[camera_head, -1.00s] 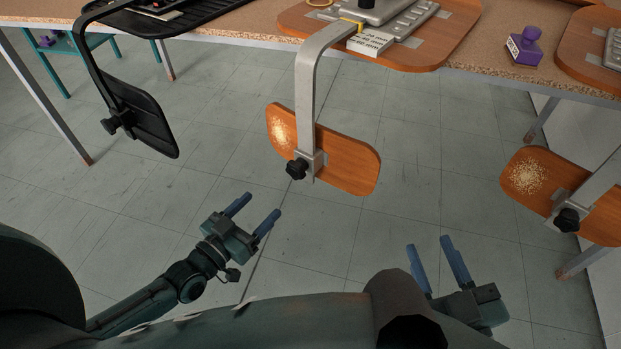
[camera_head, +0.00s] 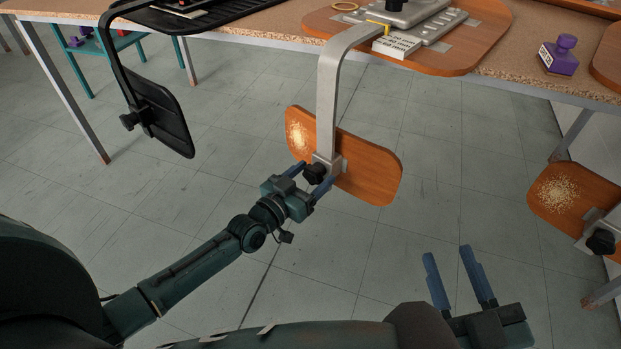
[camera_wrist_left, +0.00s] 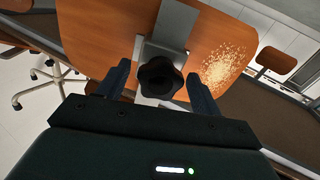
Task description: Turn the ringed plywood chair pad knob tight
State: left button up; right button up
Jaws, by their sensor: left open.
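The middle plywood chair pad (camera_head: 370,168) hangs on a bent grey metal bar (camera_head: 328,90), with a yellow band (camera_head: 386,28) around the bar's upper end. Its black lobed knob (camera_head: 315,173) sits at the bar's lower end. My left gripper (camera_head: 310,178) is open at the knob, one finger on each side. In the left wrist view the knob (camera_wrist_left: 160,76) lies between the fingertips, with a gap visible on both sides. My right gripper (camera_head: 449,252) is open and empty over the floor, low and to the right.
Another plywood pad (camera_head: 572,194) with a black knob (camera_head: 601,241) hangs at the right. A black pad (camera_head: 160,118) with its own knob hangs at the left. A purple stamp (camera_head: 559,55) stands on the chipboard table (camera_head: 500,62). The floor between the pads is clear.

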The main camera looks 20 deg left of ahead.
pick_arm(q)
jog(key=shift+c, duration=0.5)
jog(key=c, duration=0.9)
jog(key=shift+m, duration=0.3)
pick_arm(e)
jog(key=shift+r, duration=0.25)
pick_arm(q)
jog(key=shift+p, duration=0.45)
jog(key=m+p, duration=0.2)
jog(key=m, duration=0.1)
jog(key=shift+r+m, duration=0.1)
jog(key=shift+m, duration=0.2)
jog(key=shift+m+p, duration=0.35)
jog(key=shift+m, duration=0.45)
jog(key=shift+m+p, duration=0.55)
jog(key=shift+m, duration=1.05)
pick_arm(e)
jog(key=shift+d+f+g+h, duration=0.25)
jog(key=shift+d+g+h, duration=0.45)
jog(key=shift+h, duration=0.2)
